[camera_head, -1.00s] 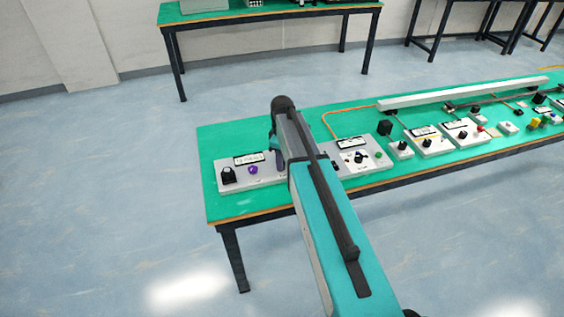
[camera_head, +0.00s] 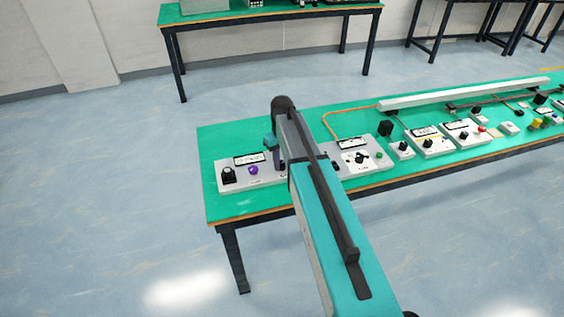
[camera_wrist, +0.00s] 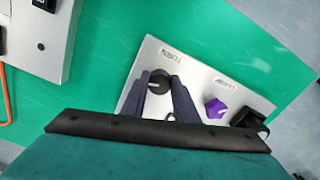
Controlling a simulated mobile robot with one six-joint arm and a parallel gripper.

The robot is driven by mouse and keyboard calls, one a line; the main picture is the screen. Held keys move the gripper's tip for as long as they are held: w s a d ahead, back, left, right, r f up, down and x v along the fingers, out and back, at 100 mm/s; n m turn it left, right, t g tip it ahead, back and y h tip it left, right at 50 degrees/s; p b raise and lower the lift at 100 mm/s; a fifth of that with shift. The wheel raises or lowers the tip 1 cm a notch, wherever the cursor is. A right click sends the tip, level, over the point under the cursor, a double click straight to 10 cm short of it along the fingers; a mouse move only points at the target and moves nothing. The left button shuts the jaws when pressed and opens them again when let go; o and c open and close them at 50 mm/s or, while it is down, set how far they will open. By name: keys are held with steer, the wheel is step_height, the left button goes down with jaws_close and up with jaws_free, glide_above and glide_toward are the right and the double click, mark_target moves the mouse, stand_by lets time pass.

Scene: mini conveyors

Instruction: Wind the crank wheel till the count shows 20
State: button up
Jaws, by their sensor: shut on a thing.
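A light grey panel (camera_head: 240,184) lies at the left end of the green table; it also shows in the wrist view (camera_wrist: 200,76). In the wrist view my gripper (camera_wrist: 161,80) is shut on a round black knob (camera_wrist: 158,86), which seems to be the crank wheel. The fingers stand on either side of it. In the head view my arm hides the wheel and the fingertips. The panel's display (camera_head: 249,158) shows dark characters too small to read.
A purple knob (camera_wrist: 215,108) and a black knob (camera_wrist: 249,120) sit beside the wheel on the same panel. Another panel (camera_head: 362,160) with a dial and buttons stands to the right. More devices line the table's right side.

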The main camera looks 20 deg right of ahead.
mark_target(282, 164)
steer(key=o, duration=1.1)
steer(key=shift+c, duration=0.2)
steer(key=shift+r, duration=0.1)
step_height(282, 164, up, 14)
steer(key=b, duration=0.2)
steer(key=shift+f+b, duration=0.2)
steer(key=shift+b, duration=0.1)
stand_by(0.3)
